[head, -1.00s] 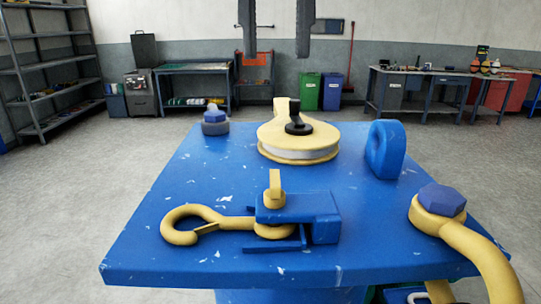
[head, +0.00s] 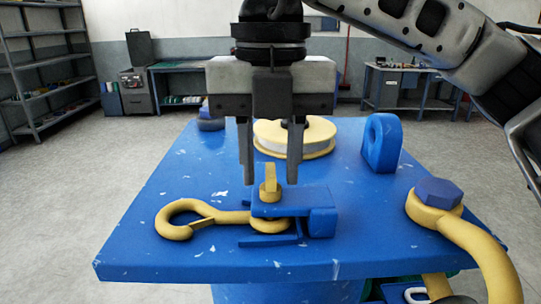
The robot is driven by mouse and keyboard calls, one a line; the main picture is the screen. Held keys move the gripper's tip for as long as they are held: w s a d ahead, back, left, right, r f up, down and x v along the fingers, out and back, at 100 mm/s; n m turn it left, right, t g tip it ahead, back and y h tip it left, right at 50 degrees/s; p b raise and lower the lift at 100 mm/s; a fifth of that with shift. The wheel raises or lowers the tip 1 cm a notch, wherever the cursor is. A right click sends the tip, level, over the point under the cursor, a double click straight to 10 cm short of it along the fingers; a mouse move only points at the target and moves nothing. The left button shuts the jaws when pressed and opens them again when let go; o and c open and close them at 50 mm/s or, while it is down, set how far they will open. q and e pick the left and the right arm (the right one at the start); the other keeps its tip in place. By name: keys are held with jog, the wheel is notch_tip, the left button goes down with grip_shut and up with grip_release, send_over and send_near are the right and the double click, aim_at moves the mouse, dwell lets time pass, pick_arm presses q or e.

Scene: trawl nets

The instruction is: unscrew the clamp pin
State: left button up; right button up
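The clamp pin (head: 270,184) is yellow, with a flat upright tab on a round collar. It stands on top of the blue clamp (head: 322,212) near the front middle of the blue table. A yellow hook (head: 185,219) lies with its shank end in the clamp. My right gripper (head: 270,182) points down over the pin, its two fingers apart with the pin's tab showing between them. I cannot tell whether the fingers are level with the tab in depth; no contact shows. My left gripper is not in view.
The blue table (head: 150,250) carries a yellow pulley (head: 322,148), partly behind my gripper, a blue lug (head: 382,143) and a blue-headed bolt (head: 438,192) on a curved yellow bar at the right. Another bolt (head: 208,122) stands at the back left. The table's left side is clear.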

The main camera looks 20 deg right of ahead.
grip_shut()
